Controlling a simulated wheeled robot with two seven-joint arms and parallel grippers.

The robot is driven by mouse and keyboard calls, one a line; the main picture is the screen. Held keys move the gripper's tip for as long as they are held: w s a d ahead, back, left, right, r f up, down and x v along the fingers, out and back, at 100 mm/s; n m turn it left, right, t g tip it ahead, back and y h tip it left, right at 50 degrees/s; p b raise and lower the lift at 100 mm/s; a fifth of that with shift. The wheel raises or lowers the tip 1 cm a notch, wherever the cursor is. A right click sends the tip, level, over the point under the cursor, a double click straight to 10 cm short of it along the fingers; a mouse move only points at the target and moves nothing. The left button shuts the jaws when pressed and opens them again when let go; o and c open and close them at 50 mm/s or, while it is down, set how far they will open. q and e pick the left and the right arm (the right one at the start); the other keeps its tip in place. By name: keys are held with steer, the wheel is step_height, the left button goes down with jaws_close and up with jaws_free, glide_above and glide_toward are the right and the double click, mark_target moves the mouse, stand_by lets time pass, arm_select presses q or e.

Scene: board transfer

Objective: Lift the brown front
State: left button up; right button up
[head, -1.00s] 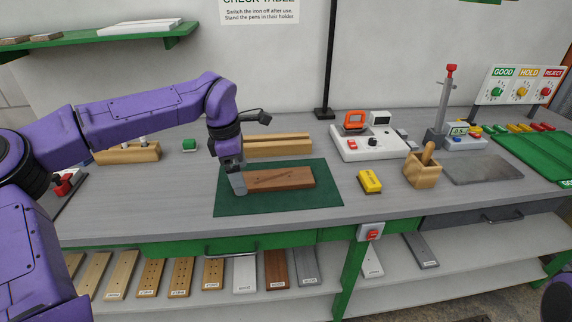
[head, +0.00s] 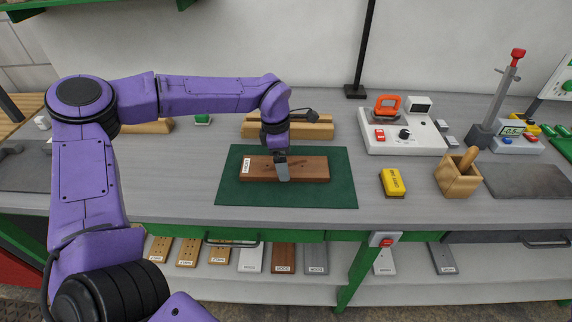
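The brown front (head: 310,169) is a flat dark-brown board with a white label at its left end. It lies lengthwise on the green mat (head: 330,195) on the bench. My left gripper (head: 282,172) points down at the middle of the board. Its grey near finger covers a strip of the board's face. The other finger is hidden, so I cannot tell whether the gripper is closed on the board or open around it. My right gripper is not in view.
Wooden blocks (head: 310,130) stand behind the mat. A yellow block (head: 392,182), a wooden pen holder (head: 456,180) and a white iron station (head: 410,142) are to the right. Several labelled boards rest on the shelf below, including a brown one (head: 284,257).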

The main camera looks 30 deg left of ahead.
arm_select(q)
steer(key=shift+w+f, duration=0.1)
steer(key=shift+f, duration=0.55)
steer(key=shift+s, duration=0.35)
steer(key=shift+c, duration=0.3)
steer(key=shift+w, duration=0.1)
steer(key=c, duration=0.9)
